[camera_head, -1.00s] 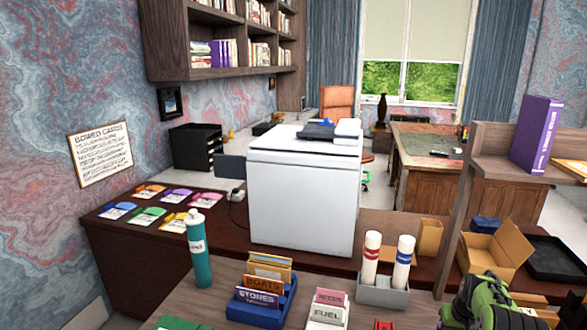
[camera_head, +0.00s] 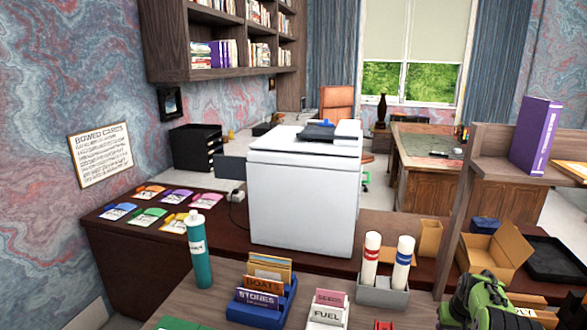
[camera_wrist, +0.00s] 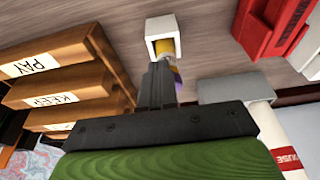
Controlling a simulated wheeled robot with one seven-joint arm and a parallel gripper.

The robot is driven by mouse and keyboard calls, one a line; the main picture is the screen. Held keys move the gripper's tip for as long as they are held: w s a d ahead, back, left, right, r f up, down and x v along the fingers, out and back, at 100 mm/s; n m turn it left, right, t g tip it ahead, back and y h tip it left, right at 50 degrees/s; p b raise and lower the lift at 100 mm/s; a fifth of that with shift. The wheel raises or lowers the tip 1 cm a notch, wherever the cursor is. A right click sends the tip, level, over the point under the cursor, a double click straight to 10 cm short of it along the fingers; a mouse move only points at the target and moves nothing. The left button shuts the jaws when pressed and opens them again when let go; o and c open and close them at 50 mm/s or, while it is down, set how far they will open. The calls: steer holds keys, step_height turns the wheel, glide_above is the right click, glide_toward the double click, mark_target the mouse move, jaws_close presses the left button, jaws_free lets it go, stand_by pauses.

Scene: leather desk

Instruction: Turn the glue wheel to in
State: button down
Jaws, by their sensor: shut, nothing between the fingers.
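In the wrist view, the shut, empty fingers of my gripper (camera_wrist: 158,72) point at a small white square holder (camera_wrist: 163,28) on the wooden desk. A yellow round piece (camera_wrist: 166,47), seemingly the glue stick, sits in the holder's opening, with a bit of purple beside my fingers. The fingers cover part of it, so I cannot tell whether they touch it or which part is the wheel. In the head view, only the green and black body of my arm shows at the lower right; the glue is not visible there.
Orange trays (camera_wrist: 62,60) labelled PAY and KEEP stand left of my fingers. A red holder (camera_wrist: 268,30) and a grey holder (camera_wrist: 240,88) with a white tube (camera_wrist: 272,135) are to the right.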

steer(key=shift+w+a+b, duration=0.2)
steer(key=shift+a+b, duration=0.1)
steer(key=shift+a, duration=0.4)
step_height(320, 180, up, 6)
steer(key=p, duration=0.3)
steer(key=shift+s+a+p, duration=0.15)
steer(key=shift+s+p, duration=0.15)
steer(key=shift+s, duration=0.05)
